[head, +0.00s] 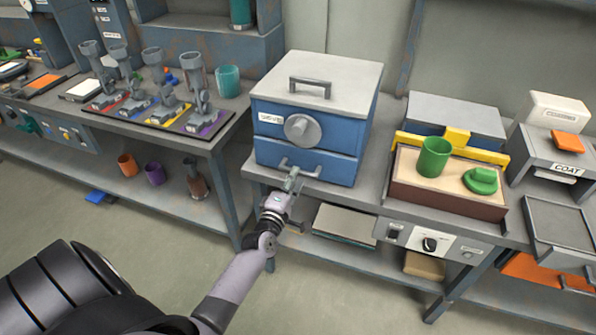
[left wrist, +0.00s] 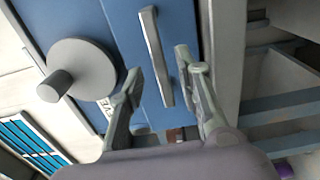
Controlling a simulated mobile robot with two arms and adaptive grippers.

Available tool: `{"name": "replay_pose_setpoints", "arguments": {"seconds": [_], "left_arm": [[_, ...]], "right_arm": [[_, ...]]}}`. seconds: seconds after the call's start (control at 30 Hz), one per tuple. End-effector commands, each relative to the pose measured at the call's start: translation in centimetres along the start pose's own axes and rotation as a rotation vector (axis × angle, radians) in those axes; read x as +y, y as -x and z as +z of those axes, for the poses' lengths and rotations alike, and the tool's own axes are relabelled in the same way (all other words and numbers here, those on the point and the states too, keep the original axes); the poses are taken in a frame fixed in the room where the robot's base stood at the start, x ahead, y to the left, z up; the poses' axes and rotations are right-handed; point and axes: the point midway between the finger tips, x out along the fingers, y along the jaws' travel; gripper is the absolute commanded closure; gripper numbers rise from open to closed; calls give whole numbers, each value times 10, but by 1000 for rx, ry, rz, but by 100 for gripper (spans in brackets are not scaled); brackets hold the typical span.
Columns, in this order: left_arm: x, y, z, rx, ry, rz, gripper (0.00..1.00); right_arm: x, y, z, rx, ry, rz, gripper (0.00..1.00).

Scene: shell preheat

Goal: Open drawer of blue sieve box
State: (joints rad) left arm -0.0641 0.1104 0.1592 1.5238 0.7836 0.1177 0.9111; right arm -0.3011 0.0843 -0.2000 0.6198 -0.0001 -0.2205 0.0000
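The blue sieve box (head: 372,125) stands on the grey bench, with a pale top, a top handle and a round grey knob (head: 302,127) on its front. Its lower drawer (head: 335,168) looks shut, flush with the front. The drawer's grey bar handle (head: 313,174) also shows in the left wrist view (left wrist: 152,45). My left gripper (head: 291,180) is at the handle. In the left wrist view my left gripper (left wrist: 159,66) has its fingers apart, one on each side of the bar; contact cannot be told. My right gripper is not in view.
Right of the box is a sand tray (head: 440,205) with a green cup (head: 433,157) and a green lid-like piece. A lower shelf holds flat boards (head: 345,225). A rack of several grey tools (head: 160,100) stands left. The floor before the bench is clear.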

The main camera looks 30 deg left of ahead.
Motion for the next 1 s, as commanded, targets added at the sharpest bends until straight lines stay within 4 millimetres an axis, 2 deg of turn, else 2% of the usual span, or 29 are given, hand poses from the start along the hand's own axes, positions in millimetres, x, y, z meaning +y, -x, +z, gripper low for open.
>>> {"name": "replay_pose_setpoints", "arguments": {"seconds": [0.1,0.23,0.63,1.0], "left_arm": [[0,-20,0,0,-1,1,68],[0,-32,0,-1,-1,0,68],[0,-37,0,-1,-1,-1,69],[0,-37,0,0,-1,0,94]], "right_arm": [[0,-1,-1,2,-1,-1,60],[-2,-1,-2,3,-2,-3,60],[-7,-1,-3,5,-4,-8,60],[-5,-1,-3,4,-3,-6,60]]}}
